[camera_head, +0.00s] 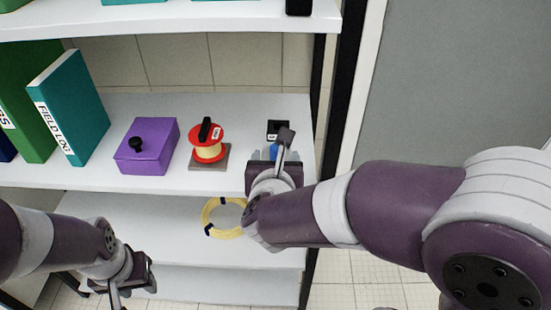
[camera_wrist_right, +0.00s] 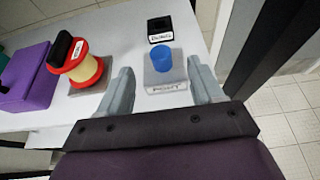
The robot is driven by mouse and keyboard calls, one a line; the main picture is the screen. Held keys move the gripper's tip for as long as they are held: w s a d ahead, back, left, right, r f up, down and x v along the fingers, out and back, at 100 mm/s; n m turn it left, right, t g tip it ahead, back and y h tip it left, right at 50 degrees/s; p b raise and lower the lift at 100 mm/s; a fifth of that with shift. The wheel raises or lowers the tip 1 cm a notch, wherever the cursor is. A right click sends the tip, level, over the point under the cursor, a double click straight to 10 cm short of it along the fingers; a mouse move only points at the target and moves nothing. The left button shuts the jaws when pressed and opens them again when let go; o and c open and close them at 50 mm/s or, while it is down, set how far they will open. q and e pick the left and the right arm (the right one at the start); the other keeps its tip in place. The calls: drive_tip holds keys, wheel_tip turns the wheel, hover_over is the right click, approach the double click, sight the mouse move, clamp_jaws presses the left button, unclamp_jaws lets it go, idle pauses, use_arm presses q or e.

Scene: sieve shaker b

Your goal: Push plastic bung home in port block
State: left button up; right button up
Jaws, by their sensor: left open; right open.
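The blue plastic bung (camera_wrist_right: 162,58) stands upright in the top of the light grey port block (camera_wrist_right: 166,86), with much of its body showing above the block. How deep it sits cannot be told. In the head view the bung (camera_head: 274,153) is partly hidden by my right gripper (camera_head: 271,157). In the right wrist view my right gripper (camera_wrist_right: 160,70) is open, its fingers on either side of the bung and block, with gaps visible. My left gripper (camera_head: 128,284) is low at the lower left, open, away from the block.
A black box (camera_head: 278,128) with a white label stands just behind the block. A red and yellow spool (camera_head: 207,148) on a grey base and a purple box (camera_head: 147,147) stand left. The shelf's right post (camera_head: 316,90) is close. A yellow coil (camera_head: 208,216) lies below.

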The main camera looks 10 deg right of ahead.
drive_tip(key=v, duration=0.3)
drive_tip(key=shift+s+r, duration=0.1)
drive_tip(key=shift+s, duration=0.15)
